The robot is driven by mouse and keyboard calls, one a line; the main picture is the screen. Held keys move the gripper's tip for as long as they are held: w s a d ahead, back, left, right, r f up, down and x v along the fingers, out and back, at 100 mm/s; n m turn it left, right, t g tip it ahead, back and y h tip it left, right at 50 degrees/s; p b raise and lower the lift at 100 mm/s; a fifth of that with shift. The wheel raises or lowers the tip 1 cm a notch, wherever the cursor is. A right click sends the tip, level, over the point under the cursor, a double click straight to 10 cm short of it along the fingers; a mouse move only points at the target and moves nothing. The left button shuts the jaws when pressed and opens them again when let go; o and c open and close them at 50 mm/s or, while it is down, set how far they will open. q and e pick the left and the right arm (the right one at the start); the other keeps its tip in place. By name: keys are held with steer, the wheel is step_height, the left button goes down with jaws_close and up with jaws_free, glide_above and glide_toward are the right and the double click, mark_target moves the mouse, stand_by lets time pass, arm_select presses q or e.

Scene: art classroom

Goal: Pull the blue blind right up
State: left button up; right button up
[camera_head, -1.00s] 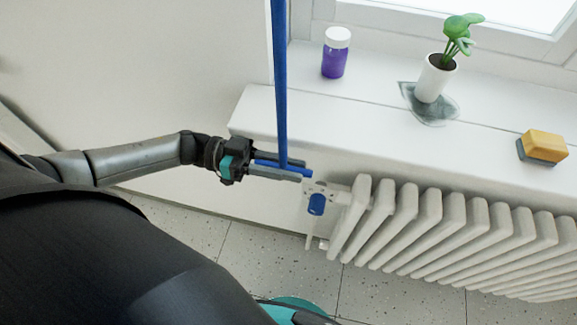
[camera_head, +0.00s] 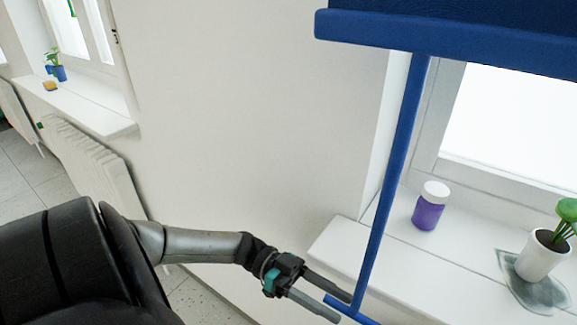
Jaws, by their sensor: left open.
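The blue blind (camera_head: 460,40) hangs partly down over the window at the upper right, and its top is out of view. A long blue pull rod (camera_head: 395,170) runs down from its bottom bar to a short crosswise handle (camera_head: 338,305) at the bottom edge of the picture. My left gripper (camera_head: 344,309) is at this handle, low in the middle. Its fingers are apart, with the left end of the handle showing between their tips. I cannot tell whether either finger touches it. My right gripper is not in view.
The white windowsill (camera_head: 390,270) holds a purple jar (camera_head: 430,206) and a potted plant (camera_head: 541,255) standing on a grey-green patch. A second sill (camera_head: 75,105) and a radiator (camera_head: 95,165) are at the left. The wall between the windows is bare.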

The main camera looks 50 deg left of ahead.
arm_select(q)
steer(key=b+v, duration=0.1)
steer(key=v, duration=0.9)
steer(key=shift+w, duration=0.1)
